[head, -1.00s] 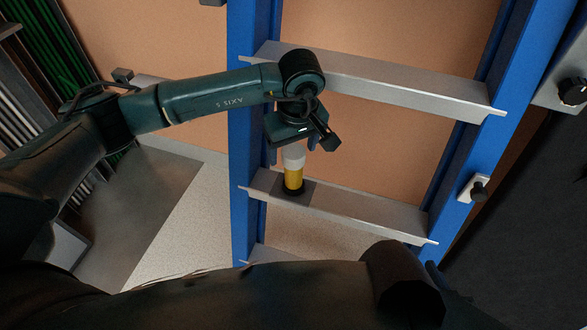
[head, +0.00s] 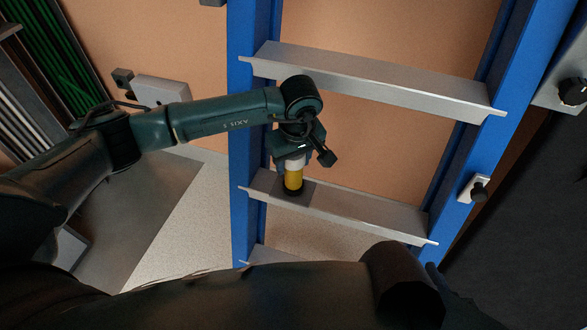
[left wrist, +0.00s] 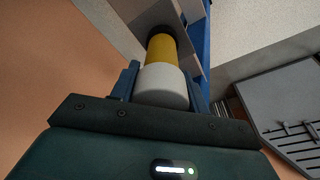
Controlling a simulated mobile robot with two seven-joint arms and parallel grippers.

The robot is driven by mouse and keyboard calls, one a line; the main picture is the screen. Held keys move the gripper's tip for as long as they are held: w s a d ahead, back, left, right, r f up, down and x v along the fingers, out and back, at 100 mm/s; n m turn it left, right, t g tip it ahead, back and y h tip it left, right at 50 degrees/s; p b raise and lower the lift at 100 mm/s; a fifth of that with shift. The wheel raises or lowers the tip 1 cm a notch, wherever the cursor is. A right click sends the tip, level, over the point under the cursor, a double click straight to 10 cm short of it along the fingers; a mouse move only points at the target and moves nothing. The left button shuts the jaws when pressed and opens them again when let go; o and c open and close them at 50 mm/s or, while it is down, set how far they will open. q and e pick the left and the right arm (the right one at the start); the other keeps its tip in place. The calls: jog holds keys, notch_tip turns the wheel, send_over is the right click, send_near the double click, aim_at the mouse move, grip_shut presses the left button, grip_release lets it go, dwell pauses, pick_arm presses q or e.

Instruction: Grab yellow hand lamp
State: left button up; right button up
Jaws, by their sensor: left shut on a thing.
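The yellow hand lamp (head: 293,181) stands upright on a dark patch of the lower grey crossbar (head: 355,211). It has a white upper part, a yellow body and a black base. My left gripper (head: 291,163) has come down over the lamp and is shut on its white part. In the left wrist view the white part of the lamp (left wrist: 163,86) lies between the two fingers, with the yellow body beyond it. The lamp's black base touches the crossbar as far as I can tell. My right gripper is not in view.
Blue uprights (head: 245,130) stand on both sides of the crossbars. An upper grey crossbar (head: 370,82) runs just behind my left wrist. A small black knob on a plate (head: 476,190) is on the right upright. A rack of green rods (head: 55,70) stands at the far left.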

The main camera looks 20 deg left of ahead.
pick_arm(q)
jog(key=c, duration=0.4)
jog(key=shift+r, duration=0.1)
